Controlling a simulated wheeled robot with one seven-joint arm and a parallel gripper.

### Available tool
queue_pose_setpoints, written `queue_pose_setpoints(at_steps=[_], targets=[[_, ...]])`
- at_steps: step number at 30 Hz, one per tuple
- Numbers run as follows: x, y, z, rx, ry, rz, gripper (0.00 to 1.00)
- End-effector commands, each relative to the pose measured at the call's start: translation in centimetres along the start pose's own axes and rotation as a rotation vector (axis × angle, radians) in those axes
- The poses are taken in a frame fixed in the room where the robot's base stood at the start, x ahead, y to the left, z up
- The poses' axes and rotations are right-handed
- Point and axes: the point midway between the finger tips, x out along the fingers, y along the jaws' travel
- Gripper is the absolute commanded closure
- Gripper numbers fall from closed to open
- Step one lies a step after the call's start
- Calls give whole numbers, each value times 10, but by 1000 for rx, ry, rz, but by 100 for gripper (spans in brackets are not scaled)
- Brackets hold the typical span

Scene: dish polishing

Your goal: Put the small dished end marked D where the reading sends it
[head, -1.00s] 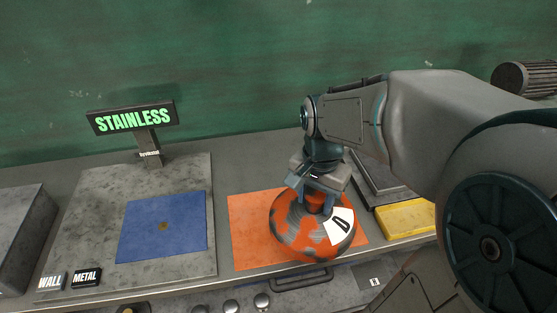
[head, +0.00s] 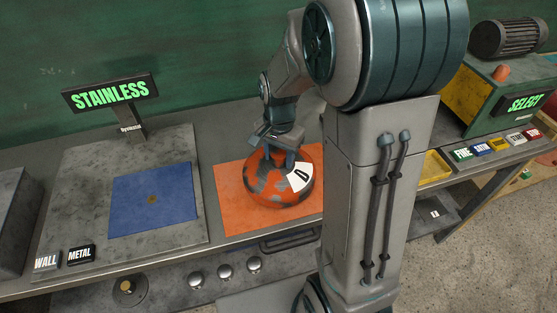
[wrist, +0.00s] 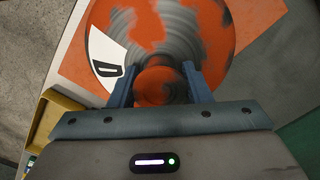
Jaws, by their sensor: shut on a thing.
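The small dished end marked D (head: 268,187) is orange with grey patches and a white label. It sits on or just above the orange mat (head: 228,208); I cannot tell if it touches. My gripper (head: 284,150) is above it, shut on its central knob. In the wrist view the two fingers of my gripper (wrist: 158,85) stand either side of the orange knob, and the dished end (wrist: 190,30) lies beyond. A sign (head: 110,92) reads STAINLESS in green, above a grey plate (head: 90,180) with a blue mat (head: 125,205).
WALL (head: 46,261) and METAL (head: 81,254) buttons sit on the plate's front corner. At right a green machine (head: 480,95) shows SELECT, with several buttons including FINE (head: 463,154). A yellow tray (head: 434,167) is beside my arm. My arm hides the bench's middle right.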

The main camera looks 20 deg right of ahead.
Motion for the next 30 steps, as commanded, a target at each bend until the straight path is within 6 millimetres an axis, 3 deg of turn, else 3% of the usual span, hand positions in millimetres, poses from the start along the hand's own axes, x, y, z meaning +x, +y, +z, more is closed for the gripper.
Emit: queue_pose_setpoints(at_steps=[6,20,21,23,30], targets=[[23,0,0,0,0,0,100],[30,0,0,0,1,-1,100],[30,0,0,0,0,1,51],[30,0,0,0,0,1,34],[30,1,0,0,-1,1,34]])
